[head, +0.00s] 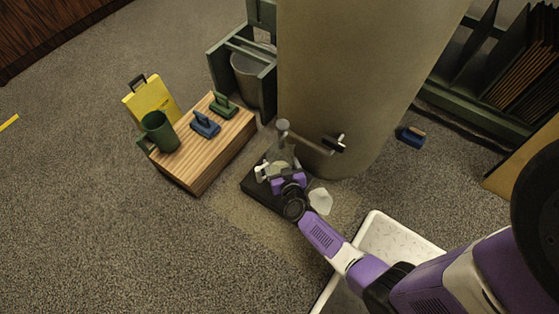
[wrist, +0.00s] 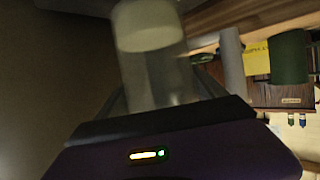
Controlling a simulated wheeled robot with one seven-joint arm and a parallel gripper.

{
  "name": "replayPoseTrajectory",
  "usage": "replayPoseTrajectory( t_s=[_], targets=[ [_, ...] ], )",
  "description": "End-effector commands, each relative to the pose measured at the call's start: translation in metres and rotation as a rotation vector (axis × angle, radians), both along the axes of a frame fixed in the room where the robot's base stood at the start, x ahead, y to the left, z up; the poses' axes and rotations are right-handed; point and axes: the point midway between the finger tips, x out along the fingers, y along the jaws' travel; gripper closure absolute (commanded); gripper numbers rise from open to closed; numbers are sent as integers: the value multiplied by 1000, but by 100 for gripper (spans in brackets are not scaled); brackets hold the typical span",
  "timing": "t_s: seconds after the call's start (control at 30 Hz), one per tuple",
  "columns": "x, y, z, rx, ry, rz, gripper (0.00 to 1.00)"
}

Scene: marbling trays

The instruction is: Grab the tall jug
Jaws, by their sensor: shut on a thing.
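My gripper (head: 279,172) is at the end of my purple and white arm, low over a dark slab beside a large beige column. It is shut on a pale, see-through, tall jug (wrist: 150,60), which stands out between the fingers in the wrist view. In the head view the jug is mostly hidden by my gripper, and I cannot tell whether it touches the slab. A dark green jug (head: 160,132) with a side handle stands on the wooden crate, apart from my gripper; it also shows in the wrist view (wrist: 290,56).
The slatted wooden crate (head: 196,172) also bears a blue and a green handled block. A grey post (head: 283,128) with a side arm is close behind my gripper. The beige column (head: 350,80) blocks the back. A white tray (head: 372,236) lies under my arm.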

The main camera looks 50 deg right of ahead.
Motion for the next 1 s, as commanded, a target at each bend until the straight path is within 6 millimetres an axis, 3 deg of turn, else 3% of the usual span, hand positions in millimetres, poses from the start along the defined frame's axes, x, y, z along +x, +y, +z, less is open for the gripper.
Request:
replayPoseTrajectory(
  t_s=[1.0],
  targets=[
    [-100, 81, -2, 1, 4, 2, 93]
  ],
)
